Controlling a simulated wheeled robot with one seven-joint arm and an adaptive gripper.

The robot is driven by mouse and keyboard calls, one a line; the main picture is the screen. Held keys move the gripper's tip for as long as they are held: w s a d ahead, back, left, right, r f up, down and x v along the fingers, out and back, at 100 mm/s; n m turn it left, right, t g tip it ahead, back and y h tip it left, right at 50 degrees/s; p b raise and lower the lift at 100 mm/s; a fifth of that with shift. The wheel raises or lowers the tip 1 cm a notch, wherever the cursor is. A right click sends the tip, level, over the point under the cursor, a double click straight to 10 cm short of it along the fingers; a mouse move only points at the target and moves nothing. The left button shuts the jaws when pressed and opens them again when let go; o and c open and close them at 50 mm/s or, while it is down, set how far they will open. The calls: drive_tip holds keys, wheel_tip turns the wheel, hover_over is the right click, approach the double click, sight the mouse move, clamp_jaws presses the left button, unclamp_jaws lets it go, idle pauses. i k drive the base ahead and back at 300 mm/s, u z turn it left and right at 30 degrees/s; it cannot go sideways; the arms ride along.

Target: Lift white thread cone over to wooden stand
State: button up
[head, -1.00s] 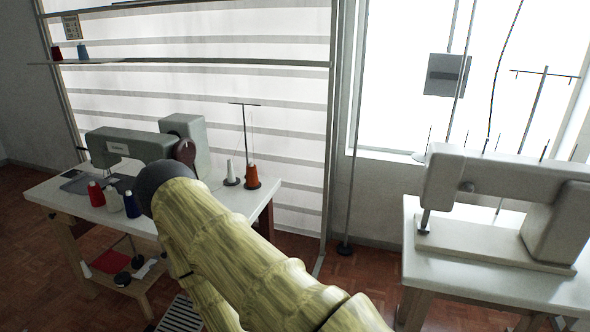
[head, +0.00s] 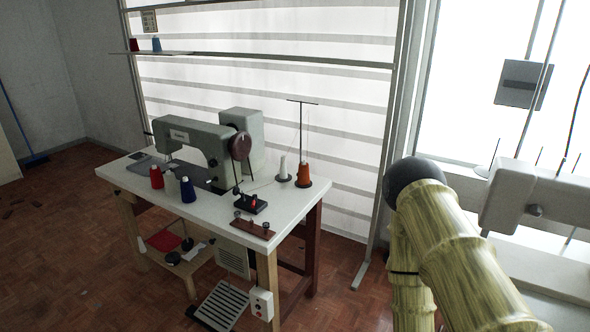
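A slim white thread cone (head: 283,168) stands upright on a dark round base at the right of the sewing table (head: 225,208), beside an orange-brown cone (head: 303,172). A second pale, greyish-white cone (head: 171,184) stands nearer the front, between a red cone (head: 157,177) and a dark blue cone (head: 188,190). A flat reddish-brown piece (head: 254,229) with small dark parts on it lies at the table's front right edge; I cannot tell if it is the wooden stand. My yellow-sleeved arm crosses the lower right. My gripper does not show.
A grey-green sewing machine (head: 200,145) fills the table's back left. A small black box with a red part (head: 250,203) sits near the front. A pedal (head: 221,305) and low wooden shelf (head: 180,262) are below. Another machine (head: 540,200) stands at right.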

sight(283, 175)
drive_tip(key=z, duration=0.55)
drive_tip(key=i, duration=1.1)
drive_tip(key=u, duration=0.55)
drive_tip(key=i, duration=0.6)
drive_tip(key=u, duration=0.7)
